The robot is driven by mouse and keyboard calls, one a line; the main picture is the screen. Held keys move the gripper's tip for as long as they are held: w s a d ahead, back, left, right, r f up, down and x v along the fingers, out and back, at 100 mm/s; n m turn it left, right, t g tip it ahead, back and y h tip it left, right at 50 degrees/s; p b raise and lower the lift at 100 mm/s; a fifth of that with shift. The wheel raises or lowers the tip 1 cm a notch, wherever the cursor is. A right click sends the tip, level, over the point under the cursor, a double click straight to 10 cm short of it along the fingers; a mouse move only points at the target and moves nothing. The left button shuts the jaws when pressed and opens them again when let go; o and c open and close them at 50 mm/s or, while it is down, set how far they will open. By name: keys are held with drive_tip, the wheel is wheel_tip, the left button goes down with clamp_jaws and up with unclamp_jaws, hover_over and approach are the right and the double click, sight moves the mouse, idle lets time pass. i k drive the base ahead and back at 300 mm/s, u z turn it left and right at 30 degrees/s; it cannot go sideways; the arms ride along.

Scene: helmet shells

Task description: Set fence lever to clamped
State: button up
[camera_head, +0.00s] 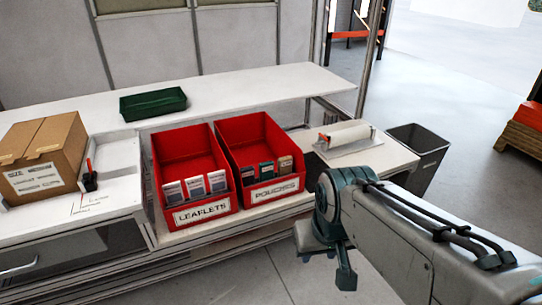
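The fence lever (90,180) appears to be the small black piece with a red upright handle on the left of the white bench, just right of a cardboard box (43,157). I cannot tell whether it is clamped. My gripper (322,252) is at the end of my arm at lower right, in front of the bench and well to the right of the lever. Its fingers are small and partly hidden, so I cannot tell whether it is open or shut.
Two red bins, labelled leaflets (205,214) and pouches (275,189), stand mid-bench with small packs in them. A green tray (153,103) sits on the back shelf. A white roll (348,134) lies at right. A grey waste bin (421,150) stands beyond the bench.

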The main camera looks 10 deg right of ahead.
sight(88, 161)
drive_tip(key=u, duration=0.5)
drive_tip(key=k, duration=0.6)
drive_tip(key=u, duration=1.15)
drive_tip(key=i, duration=0.65)
drive_tip(key=u, duration=0.55)
drive_tip(key=i, duration=1)
drive_tip(key=z, duration=0.8)
drive_tip(key=i, duration=1)
drive_tip(key=z, duration=0.9)
